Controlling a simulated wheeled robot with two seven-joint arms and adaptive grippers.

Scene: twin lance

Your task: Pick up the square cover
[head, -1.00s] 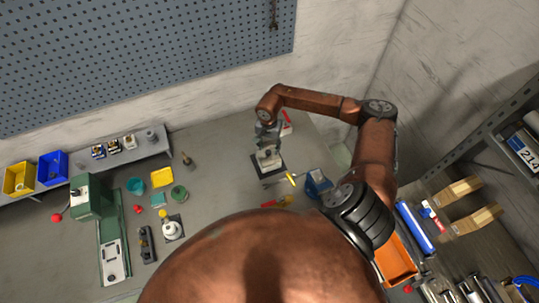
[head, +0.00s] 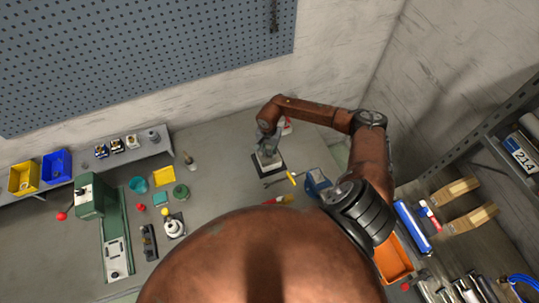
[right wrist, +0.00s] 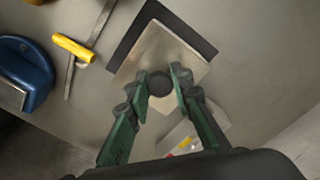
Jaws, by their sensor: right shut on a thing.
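The square cover (right wrist: 150,57) is a pale beige plate with a round dark knob (right wrist: 160,84) in its middle. It also shows in the head view (head: 272,161), below my right gripper (head: 267,151). In the right wrist view, the two fingers of my right gripper (right wrist: 160,80) are shut on the knob from both sides. A dark square base (right wrist: 135,28) shows beneath the cover and sticks out past its edges, turned at an angle to it. I cannot tell whether the cover touches the base. My left gripper is not in view.
A yellow-handled tool (right wrist: 73,48) and a blue object (right wrist: 25,73) lie left of the cover in the wrist view. In the head view, a green machine (head: 92,196), a yellow tray (head: 164,176) and small parts are farther left. Bare table lies between them and the cover.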

